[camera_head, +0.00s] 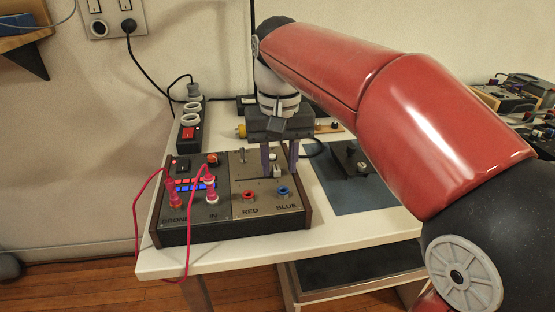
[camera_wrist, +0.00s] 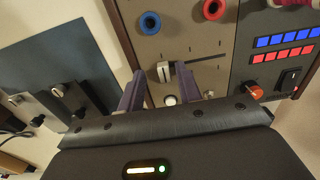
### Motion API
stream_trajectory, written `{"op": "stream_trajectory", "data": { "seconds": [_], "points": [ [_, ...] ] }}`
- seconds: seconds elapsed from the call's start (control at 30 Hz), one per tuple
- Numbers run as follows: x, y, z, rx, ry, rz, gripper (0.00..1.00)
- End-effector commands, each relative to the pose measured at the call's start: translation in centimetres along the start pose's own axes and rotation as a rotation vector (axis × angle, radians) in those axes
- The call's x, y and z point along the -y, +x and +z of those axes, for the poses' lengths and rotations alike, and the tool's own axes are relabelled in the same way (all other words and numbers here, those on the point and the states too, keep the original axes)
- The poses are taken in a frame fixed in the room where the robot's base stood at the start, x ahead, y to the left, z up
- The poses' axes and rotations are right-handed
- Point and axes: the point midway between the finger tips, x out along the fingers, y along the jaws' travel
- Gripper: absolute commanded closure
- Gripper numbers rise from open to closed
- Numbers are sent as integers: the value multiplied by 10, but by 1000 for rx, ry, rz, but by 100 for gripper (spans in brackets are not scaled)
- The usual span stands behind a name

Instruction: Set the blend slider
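The blend slider is a pale cap (camera_wrist: 164,71) on a dark slot in the panel of a wood-sided console (camera_head: 232,222). My gripper (camera_wrist: 158,76) is open, with a gap to the cap at least on the left side. In the head view my gripper (camera_head: 279,174) points down over the console's right half, and the cap (camera_head: 277,171) shows between the fingers. I cannot tell how deep the fingertips reach.
The console also has a red socket (camera_head: 249,195), a blue socket (camera_head: 283,191), an orange knob (camera_wrist: 256,92) and blue and red light bars. Pink plugs (camera_head: 174,192) with cables stand at its left. A dark box (camera_head: 349,158) sits on a blue mat to the right. A power strip (camera_head: 189,133) lies behind.

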Motion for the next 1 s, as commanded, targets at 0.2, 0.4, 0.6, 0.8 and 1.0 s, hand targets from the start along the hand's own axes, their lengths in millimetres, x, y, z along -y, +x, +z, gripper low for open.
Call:
{"op": "stream_trajectory", "data": {
  "seconds": [0.2,0.4,0.6,0.8,1.0],
  "points": [
    [1,-2,0,1,-1,-1,65],
    [1,-30,0,-2,-1,-1,65],
    [0,-63,-1,-1,0,-1,65],
    [0,-77,0,0,1,-1,65],
    [0,-78,0,1,1,0,65]
  ]
}}
